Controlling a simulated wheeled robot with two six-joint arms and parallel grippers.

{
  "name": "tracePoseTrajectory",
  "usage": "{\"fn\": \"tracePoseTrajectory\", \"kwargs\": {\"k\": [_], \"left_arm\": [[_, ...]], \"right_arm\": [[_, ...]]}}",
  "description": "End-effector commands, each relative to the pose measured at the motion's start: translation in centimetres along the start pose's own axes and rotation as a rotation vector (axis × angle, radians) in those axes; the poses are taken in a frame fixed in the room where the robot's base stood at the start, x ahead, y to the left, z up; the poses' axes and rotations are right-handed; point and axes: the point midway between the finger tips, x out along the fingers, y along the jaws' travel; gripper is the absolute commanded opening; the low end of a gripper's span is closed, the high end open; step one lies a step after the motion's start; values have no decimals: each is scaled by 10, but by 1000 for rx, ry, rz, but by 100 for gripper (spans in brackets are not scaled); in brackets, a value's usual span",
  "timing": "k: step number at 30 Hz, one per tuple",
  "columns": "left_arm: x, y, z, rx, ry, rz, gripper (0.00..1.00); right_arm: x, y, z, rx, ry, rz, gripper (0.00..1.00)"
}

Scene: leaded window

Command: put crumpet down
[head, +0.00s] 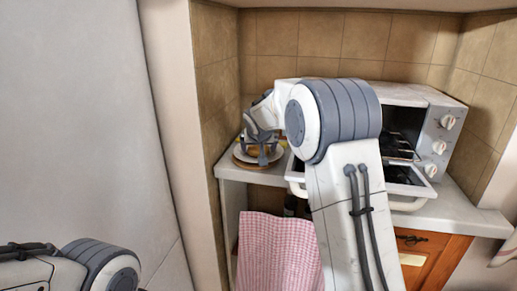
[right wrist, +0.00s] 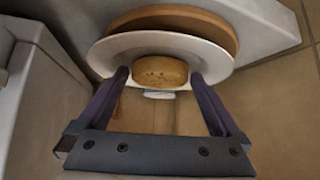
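The crumpet (right wrist: 160,71) is a round, golden-brown piece with small dark holes on its face. My right gripper (right wrist: 160,78) is shut on it, with one finger against each side. A white plate (right wrist: 110,52) is right behind the crumpet in the right wrist view; I cannot tell whether they touch. In the head view the right gripper (head: 262,148) is over the plate (head: 275,158) at the counter's left end, and the crumpet (head: 257,151) shows partly behind the fingers. My left gripper is out of view; only part of that arm shows at lower left.
A round wooden board (right wrist: 222,28) lies under the plate. A white toaster oven (head: 443,128) with its door down stands right on the counter (head: 430,213), partly hidden by my right arm. A tiled wall (head: 300,38) is close behind. A pink checked cloth (head: 278,250) hangs in front.

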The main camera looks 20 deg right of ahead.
Motion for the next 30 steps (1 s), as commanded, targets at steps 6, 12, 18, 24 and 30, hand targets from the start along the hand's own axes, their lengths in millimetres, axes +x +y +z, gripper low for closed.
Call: {"fn": "tracePoseTrajectory", "kwargs": {"k": [6, 12, 18, 24, 30], "left_arm": [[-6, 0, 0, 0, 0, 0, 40], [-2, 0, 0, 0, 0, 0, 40], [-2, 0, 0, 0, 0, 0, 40], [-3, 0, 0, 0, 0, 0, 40], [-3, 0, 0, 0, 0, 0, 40]], "right_arm": [[-5, 0, -4, 0, 0, 0, 100], [-40, 0, -3, 0, 4, -2, 100], [-85, 0, -3, 0, 4, -1, 100], [-113, 0, -2, 0, 1, 0, 100], [-122, 0, -2, 0, 0, 0, 100]]}}
